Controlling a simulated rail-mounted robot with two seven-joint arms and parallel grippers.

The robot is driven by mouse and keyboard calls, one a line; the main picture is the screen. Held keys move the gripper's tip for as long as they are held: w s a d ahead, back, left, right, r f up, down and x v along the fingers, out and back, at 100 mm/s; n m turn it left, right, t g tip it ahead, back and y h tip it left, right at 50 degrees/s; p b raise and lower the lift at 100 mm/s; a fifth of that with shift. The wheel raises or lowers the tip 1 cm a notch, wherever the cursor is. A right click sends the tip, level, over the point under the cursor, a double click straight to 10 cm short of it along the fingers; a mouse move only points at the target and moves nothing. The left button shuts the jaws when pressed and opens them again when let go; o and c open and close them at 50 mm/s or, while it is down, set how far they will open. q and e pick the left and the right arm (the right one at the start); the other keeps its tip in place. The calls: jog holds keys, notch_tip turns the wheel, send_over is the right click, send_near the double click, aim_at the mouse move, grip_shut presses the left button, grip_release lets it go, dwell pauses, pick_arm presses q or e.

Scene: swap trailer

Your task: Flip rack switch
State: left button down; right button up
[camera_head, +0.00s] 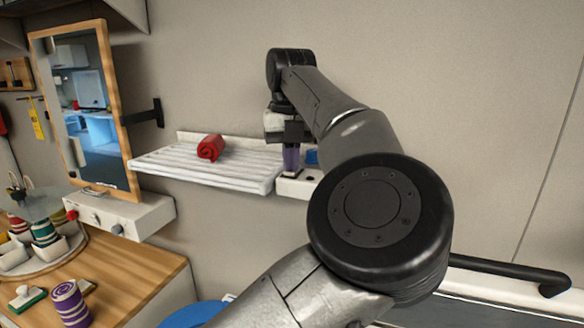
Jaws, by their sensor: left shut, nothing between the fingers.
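A white slatted rack (210,170) is fixed to the wall. A red rolled towel (210,147) lies on it. A small white box (292,187) adjoins the rack's right end, partly hidden by my arm. A dark spot shows on it, but I cannot make out a switch or its position. My left gripper (291,172) points down at this box, with its fingers together and nothing held. I cannot tell whether its tips touch the box. My right gripper is out of view.
A wood-framed mirror (91,110) on a black bracket stands left of the rack. A white panel with knobs (118,216) sits below it. A wooden counter (132,267) holds cups and a purple striped roll (70,303). A black rail (510,270) runs at lower right.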

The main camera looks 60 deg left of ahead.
pick_arm(q)
jog(key=shift+r+p, duration=2.9)
jog(key=shift+r, duration=0.6)
jog(key=shift+s, duration=0.1)
